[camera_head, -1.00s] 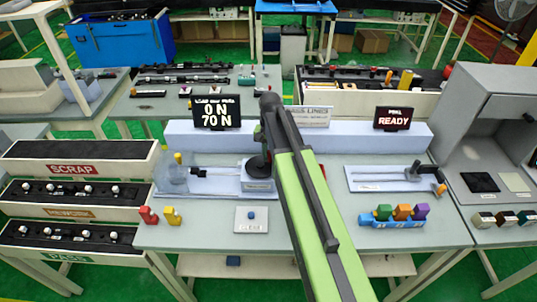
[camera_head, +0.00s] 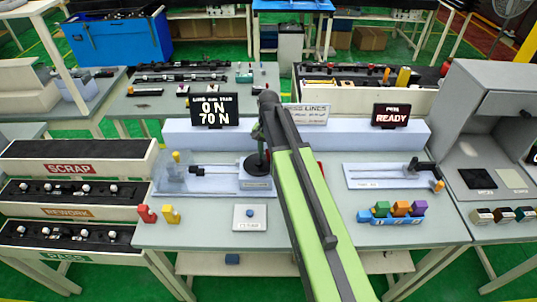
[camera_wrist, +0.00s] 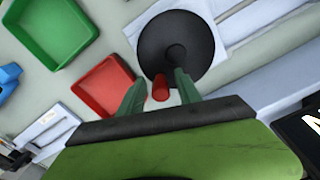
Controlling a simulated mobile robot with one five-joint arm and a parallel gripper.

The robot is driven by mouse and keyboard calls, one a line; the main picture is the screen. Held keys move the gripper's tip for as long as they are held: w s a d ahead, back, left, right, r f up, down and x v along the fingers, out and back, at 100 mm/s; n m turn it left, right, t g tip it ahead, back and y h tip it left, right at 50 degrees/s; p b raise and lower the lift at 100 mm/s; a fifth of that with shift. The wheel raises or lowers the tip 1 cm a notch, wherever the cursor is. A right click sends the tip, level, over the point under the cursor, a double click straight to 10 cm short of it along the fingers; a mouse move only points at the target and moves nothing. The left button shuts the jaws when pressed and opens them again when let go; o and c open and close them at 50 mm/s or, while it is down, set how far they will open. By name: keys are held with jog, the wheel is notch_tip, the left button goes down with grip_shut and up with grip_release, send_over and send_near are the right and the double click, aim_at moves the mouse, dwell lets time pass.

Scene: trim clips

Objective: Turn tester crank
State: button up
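The tester crank's black round disc (camera_wrist: 190,42) is close ahead in the wrist view, with a red knob (camera_wrist: 160,88) at its near edge. In the head view the dark disc (camera_head: 254,166) stands at the right end of the tester plate (camera_head: 205,181), partly behind my arm. My gripper (camera_wrist: 160,86) is open, its two green fingers apart on either side of the red knob. A gap shows between knob and fingers. The gripper also shows in the head view (camera_head: 258,140), above the disc. The tester display (camera_head: 215,111) reads 0 N over 70 N.
A red tray (camera_wrist: 104,85) and a green tray (camera_wrist: 55,28) lie beside the crank in the wrist view. A second fixture (camera_head: 392,176), a READY display (camera_head: 391,116), coloured blocks (camera_head: 400,209) and a button plate (camera_head: 250,217) share the bench. Bins stand left.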

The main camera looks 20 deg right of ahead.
jog(key=shift+r, duration=0.1)
notch_tip(320, 180, up, 17)
jog(key=p, duration=1.7)
jog(key=s+a+f+n+b, duration=0.2)
jog(key=s+f+b, duration=0.2)
jog(key=f+b, duration=0.3)
jog(key=s+a+f+n+b, duration=0.2)
jog(key=s+f+n+b, duration=0.1)
jog(key=f+b, duration=0.4)
jog(key=s+a+f+n+b, duration=0.2)
jog(key=s+a+f+b, duration=0.1)
jog(key=s+f+b, duration=0.2)
notch_tip(320, 180, down, 3)
jog(key=shift+s+a+r+n+b, duration=0.15)
jog(key=shift+n+b, duration=0.15)
jog(key=shift+b, duration=1.05)
jog(key=shift+r, duration=0.1)
